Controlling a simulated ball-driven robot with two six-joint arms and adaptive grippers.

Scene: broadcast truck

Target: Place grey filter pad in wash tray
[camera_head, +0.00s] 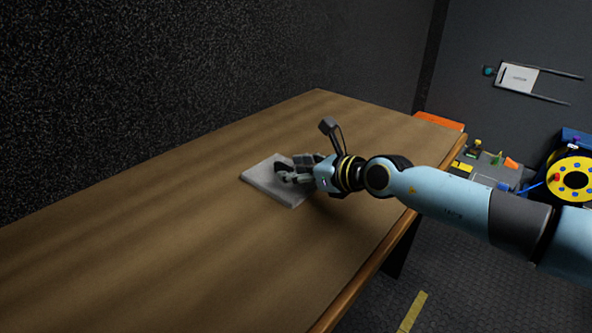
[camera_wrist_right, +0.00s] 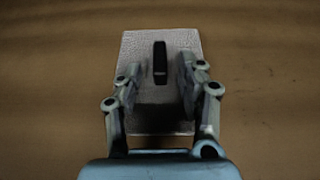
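The grey filter pad (camera_head: 263,177) is a flat, light grey slab lying on the brown wooden table. In the right wrist view the pad (camera_wrist_right: 140,40) carries a dark upright grip (camera_wrist_right: 160,62) in its middle. My right gripper (camera_head: 284,173) is over the pad. In the wrist view its fingers (camera_wrist_right: 158,82) are spread on both sides of the dark grip, with gaps left and right, so it is open and empty. I cannot make out a wash tray for certain in either view. My left gripper is not in view.
The wooden table (camera_head: 130,220) is otherwise bare, along a dark speckled wall. An orange object (camera_head: 438,121) shows past its far right edge. A grey case (camera_head: 490,168) with small coloured items and a yellow cable reel (camera_head: 572,181) stand at the right.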

